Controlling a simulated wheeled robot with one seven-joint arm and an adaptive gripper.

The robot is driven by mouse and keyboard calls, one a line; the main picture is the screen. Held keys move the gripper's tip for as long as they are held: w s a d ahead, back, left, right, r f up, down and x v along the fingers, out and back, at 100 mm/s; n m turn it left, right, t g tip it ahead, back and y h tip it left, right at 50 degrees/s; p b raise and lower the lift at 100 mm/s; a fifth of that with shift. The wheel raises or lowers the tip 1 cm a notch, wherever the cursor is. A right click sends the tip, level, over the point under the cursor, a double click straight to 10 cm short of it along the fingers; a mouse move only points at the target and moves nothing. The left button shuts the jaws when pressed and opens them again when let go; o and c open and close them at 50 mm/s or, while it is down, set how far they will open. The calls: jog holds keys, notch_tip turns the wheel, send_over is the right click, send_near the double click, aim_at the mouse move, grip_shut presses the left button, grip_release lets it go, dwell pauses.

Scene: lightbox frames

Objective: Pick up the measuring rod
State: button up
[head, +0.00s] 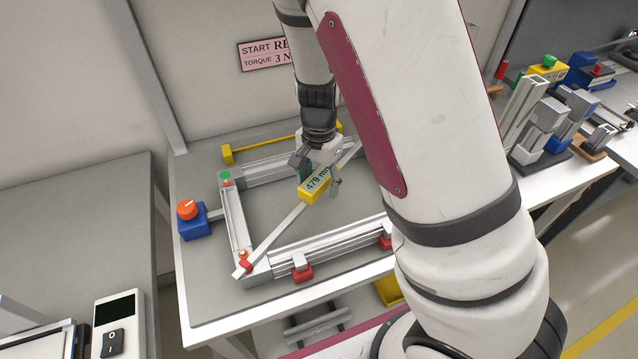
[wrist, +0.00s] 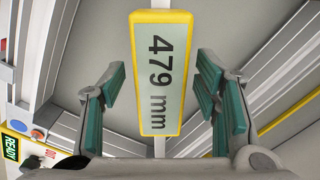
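The measuring rod (head: 277,232) is a thin silver bar with a yellow-cased display reading 479 mm. It lies diagonally across a silver aluminium-profile frame (head: 238,218) on the workbench. My gripper (head: 321,180) is over the display, partly hidden by my arm in the head view. In the wrist view the display (wrist: 156,75) stands between the two green-padded fingers of my gripper (wrist: 160,84). The fingers are apart, with a gap showing on each side of the display. I cannot tell how far the fingertips reach down beside it.
A blue block with an orange knob (head: 188,210) sits left of the frame. Red clamps (head: 302,272) sit along its near side. A yellow bar (head: 265,146) lies behind it. Several fixtures (head: 545,125) crowd the bench at right. The bench inside the frame is mostly clear.

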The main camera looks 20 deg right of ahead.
grip_shut()
jog(key=shift+r, duration=0.1)
